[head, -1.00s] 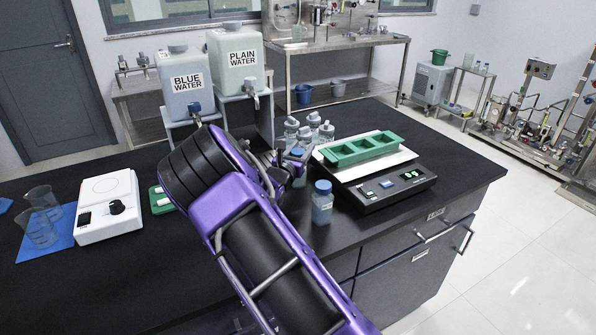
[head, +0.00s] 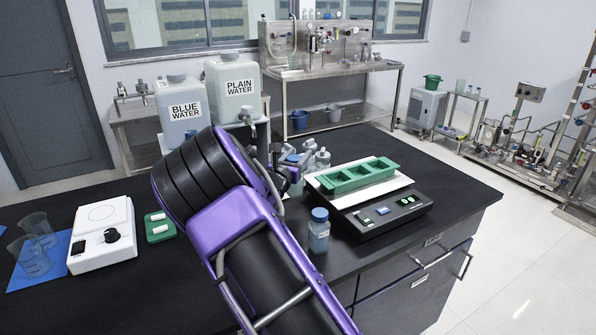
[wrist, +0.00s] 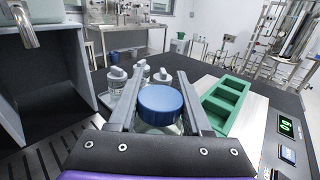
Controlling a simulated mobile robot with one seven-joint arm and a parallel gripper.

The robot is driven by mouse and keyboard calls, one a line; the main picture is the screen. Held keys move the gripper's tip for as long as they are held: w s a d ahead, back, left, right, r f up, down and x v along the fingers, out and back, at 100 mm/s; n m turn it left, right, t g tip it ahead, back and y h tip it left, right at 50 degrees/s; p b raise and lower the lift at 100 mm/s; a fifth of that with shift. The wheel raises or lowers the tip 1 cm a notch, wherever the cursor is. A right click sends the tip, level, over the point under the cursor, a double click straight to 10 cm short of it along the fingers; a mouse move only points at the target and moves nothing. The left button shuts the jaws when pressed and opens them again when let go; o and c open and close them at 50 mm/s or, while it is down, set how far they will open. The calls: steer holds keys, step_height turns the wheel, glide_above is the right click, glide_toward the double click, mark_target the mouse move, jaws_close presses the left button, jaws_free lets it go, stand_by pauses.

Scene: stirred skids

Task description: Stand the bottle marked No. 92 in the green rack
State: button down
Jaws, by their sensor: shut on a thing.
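My gripper (wrist: 158,104) is shut on a blue-capped bottle (wrist: 160,98), its cap between the fingers. In the head view my arm partly hides this held bottle (head: 292,158), and I cannot read any number on it. The green rack (head: 362,183) has several square compartments, which look empty. It lies on a white plate to the right of my gripper; it also shows in the wrist view (wrist: 240,112). A second blue-capped bottle (head: 319,235) stands upright on the bench in front of the rack, its number unreadable.
The rack's plate sits on a black device (head: 385,212) with lit displays. Several grey-capped bottles (wrist: 117,76) stand behind my gripper. Two water containers (head: 182,105) stand at the back left. A white stirrer (head: 103,240) and beakers (head: 30,257) are at left.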

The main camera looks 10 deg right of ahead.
steer(key=w+d+r+m+g+h+b, duration=0.1)
steer(key=d+r+m+g+h+b, duration=0.4)
steer(key=d+r, duration=0.7)
steer(key=shift+n+t+y, duration=0.3)
steer(key=shift+n+t, duration=0.4)
steer(key=shift+w+d+f+b, duration=0.1)
steer(key=shift+d+f+b, duration=0.3)
steer(key=shift+f, duration=1.45)
steer(key=shift+s+d+f+b, duration=0.1)
steer(key=shift+d+f+b, duration=0.25)
steer(key=shift+f, duration=1.55)
steer(key=shift+w+d+f+b, duration=0.1)
steer(key=shift+d+f+b, duration=0.3)
steer(key=shift+f, duration=1.45)
steer(key=shift+d, duration=0.1)
steer(key=shift+f, duration=0.15)
steer(key=shift+c, duration=1.7)
jaws_free()
